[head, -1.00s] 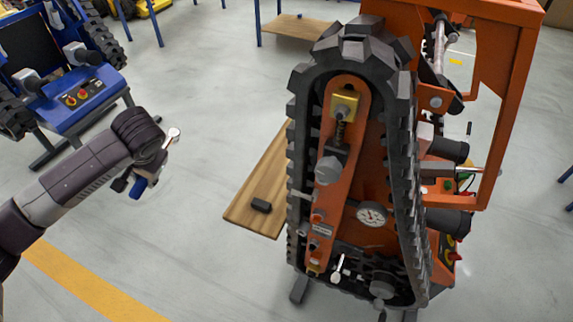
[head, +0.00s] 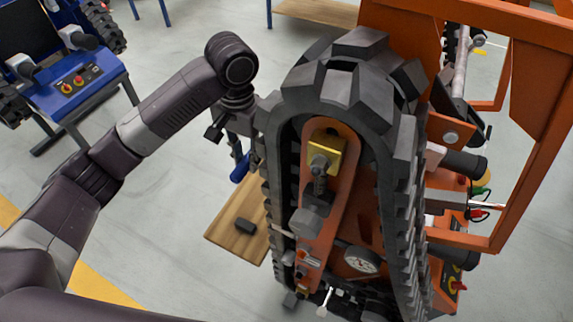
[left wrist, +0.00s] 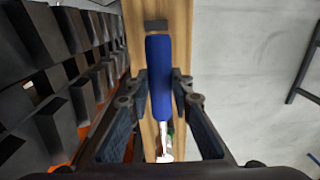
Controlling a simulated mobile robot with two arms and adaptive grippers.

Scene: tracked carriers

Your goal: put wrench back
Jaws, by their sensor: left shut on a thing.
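The wrench has a blue handle (head: 240,168) and a silver metal end. My left gripper (head: 232,138) is shut on it, left of the big black track of the orange carrier (head: 340,200). The wrench hangs above a wooden board (head: 225,240); a gap to the board is likely but hard to judge. My right gripper is out of view.
A black block (head: 245,226) lies on the board, and the block also shows in the left wrist view (left wrist: 156,26). The track's lugs (left wrist: 65,80) stand close on the left there. A blue carrier (head: 80,95) stands at the far left. Grey floor lies between.

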